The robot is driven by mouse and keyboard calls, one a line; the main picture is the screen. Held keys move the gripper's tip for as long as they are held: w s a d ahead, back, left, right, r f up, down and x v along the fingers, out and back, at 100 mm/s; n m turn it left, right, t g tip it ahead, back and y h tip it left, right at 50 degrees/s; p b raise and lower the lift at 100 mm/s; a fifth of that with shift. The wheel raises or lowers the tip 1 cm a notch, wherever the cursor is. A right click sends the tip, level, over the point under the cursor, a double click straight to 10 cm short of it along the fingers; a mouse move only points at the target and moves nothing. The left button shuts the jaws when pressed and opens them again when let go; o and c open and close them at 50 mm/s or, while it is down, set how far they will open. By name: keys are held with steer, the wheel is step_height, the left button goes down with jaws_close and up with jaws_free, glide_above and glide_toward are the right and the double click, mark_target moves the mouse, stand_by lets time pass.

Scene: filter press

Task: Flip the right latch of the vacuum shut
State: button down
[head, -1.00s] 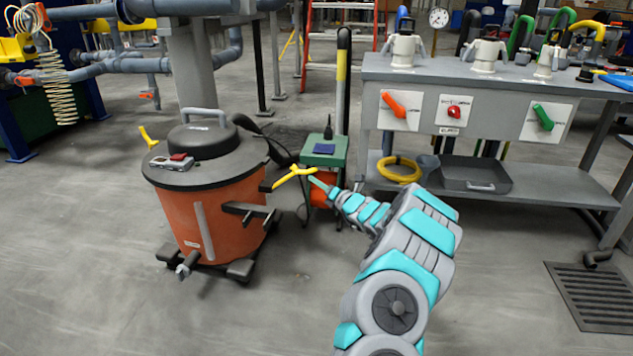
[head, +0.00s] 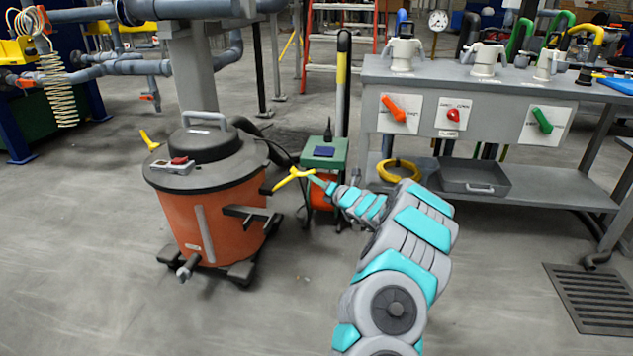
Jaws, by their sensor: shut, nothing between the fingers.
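The vacuum (head: 212,222) is an orange drum with a dark lid (head: 207,160) and grey handle, standing at the left. Its right latch (head: 290,179) is a yellow lever that sticks out to the right of the drum, tilted up and outward. The left latch (head: 149,140) is yellow and also sticks outward on the far left side. My gripper (head: 317,181) is shut and small in view, at the outer end of the right latch. I cannot tell whether it touches the latch. My arm reaches in from the lower right.
A green-topped stand (head: 324,153) is close behind my gripper. A grey workbench (head: 490,80) with switches stands at the right; its lower shelf holds a yellow hose coil (head: 398,171) and a dark tray (head: 475,177). The floor in front is clear.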

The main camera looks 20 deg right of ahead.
steer(key=w+a+r+n+g+h+p, duration=0.2)
steer(key=w+a+r+p, duration=0.3)
steer(key=p, duration=0.7)
step_height(320, 180, up, 3)
steer(key=shift+w+a+r+n+g, duration=0.2)
steer(key=shift+w+a+n+g, duration=0.15)
steer(key=shift+a+g, duration=0.65)
steer(key=shift+a+r+p, duration=0.1)
steer(key=shift+r+p, duration=0.7)
steer(key=shift+p, duration=0.15)
